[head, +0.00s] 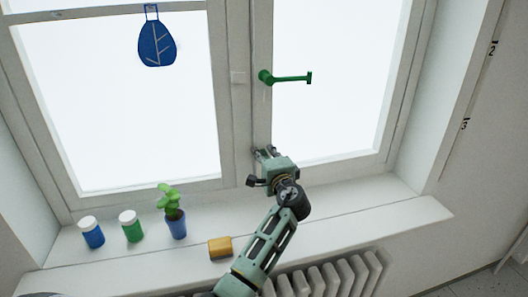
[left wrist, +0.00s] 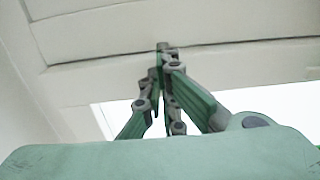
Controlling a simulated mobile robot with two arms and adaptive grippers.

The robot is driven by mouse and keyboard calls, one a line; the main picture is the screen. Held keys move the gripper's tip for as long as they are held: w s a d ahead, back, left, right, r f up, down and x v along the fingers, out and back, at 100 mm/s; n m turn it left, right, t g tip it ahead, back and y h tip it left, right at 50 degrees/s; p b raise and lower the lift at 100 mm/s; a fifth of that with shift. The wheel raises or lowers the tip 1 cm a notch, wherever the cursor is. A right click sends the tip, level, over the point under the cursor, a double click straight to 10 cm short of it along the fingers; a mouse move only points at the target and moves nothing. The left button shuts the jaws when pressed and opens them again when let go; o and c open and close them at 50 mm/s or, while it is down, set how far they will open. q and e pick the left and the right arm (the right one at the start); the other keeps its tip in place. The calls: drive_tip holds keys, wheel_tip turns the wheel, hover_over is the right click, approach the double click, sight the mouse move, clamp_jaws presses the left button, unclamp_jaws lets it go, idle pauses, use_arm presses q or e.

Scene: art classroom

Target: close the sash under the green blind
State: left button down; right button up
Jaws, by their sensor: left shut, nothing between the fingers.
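A white window fills the back of the head view, with a left sash (head: 226,110) and a right sash (head: 262,118) side by side. A green handle (head: 287,78) sticks out to the right from the right sash's stile. No green blind is in view. My left gripper (head: 262,153) is shut and empty, at the low part of the right sash's stile. In the left wrist view its closed fingertips (left wrist: 163,49) are at a white frame member (left wrist: 240,66); I cannot tell whether they touch. Any gap at the sash is too small to tell. My right gripper is not in view.
On the white sill (head: 345,205) stand a blue jar (head: 92,234), a green jar (head: 132,229), a potted plant (head: 175,222) and a yellow block (head: 220,247). A blue leaf ornament (head: 157,43) hangs before the left pane. A radiator (head: 345,276) is below. The sill's right part is clear.

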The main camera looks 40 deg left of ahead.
sight(260, 147)
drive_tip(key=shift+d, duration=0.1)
use_arm(q)
drive_tip(key=b+x, duration=0.2)
drive_tip(key=x, duration=0.1)
drive_tip(key=shift+a+r+b, duration=0.1)
drive_tip(key=shift+a+b, duration=0.15)
drive_tip(key=shift+b, duration=0.05)
drive_tip(key=shift+r, duration=0.25)
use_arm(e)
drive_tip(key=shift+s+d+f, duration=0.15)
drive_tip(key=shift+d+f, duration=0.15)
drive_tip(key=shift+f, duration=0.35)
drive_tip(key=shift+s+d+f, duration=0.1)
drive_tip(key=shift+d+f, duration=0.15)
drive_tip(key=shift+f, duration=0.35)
use_arm(q)
drive_tip(key=shift+s, duration=0.1)
